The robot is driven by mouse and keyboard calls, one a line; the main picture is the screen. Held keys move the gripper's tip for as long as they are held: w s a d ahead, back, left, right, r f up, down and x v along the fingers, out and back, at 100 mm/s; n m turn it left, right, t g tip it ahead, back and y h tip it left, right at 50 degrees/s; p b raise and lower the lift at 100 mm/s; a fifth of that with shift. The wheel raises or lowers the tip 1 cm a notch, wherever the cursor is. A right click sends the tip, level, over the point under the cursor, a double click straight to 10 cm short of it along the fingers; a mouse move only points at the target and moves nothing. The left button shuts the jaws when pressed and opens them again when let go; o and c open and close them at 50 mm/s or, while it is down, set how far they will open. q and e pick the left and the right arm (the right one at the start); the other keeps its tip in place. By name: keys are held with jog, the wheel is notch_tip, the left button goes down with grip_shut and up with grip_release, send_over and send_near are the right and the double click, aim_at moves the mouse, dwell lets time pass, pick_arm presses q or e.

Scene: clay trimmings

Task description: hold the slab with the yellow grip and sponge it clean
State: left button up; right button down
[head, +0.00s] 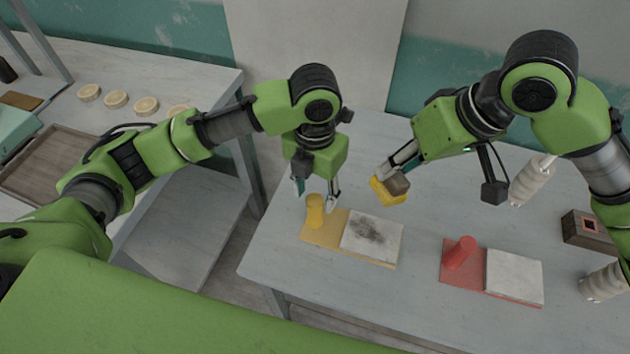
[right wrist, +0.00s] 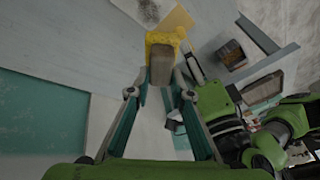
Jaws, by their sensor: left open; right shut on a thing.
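A slab (head: 371,237) with a dark smudge lies on a yellow board (head: 322,238) on the table. A yellow grip (head: 315,213) stands upright at the board's left end. My left gripper (head: 316,196) is open at the yellow grip, one finger toward each side of its top; I cannot tell whether they touch it. My right gripper (head: 390,174) is shut on a sponge (head: 383,193), yellow with a grey-brown block, held above the table behind the slab. In the right wrist view the sponge (right wrist: 161,62) sits between the fingertips, and part of the smudged slab (right wrist: 149,11) shows beyond.
A red board (head: 460,276) with a red grip (head: 460,252) and a pale, unmarked slab (head: 514,277) lies to the right. A dark box (head: 588,232) and white ribbed cylinders (head: 532,180) stand further right. A side table at left holds a brown tray (head: 50,165) and several cream discs (head: 117,99).

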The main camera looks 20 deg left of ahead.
aim_at(315, 213)
pick_arm(q)
notch_tip(315, 213, down, 8)
jog(key=shift+f, duration=0.15)
dwell(0.3)
grip_shut()
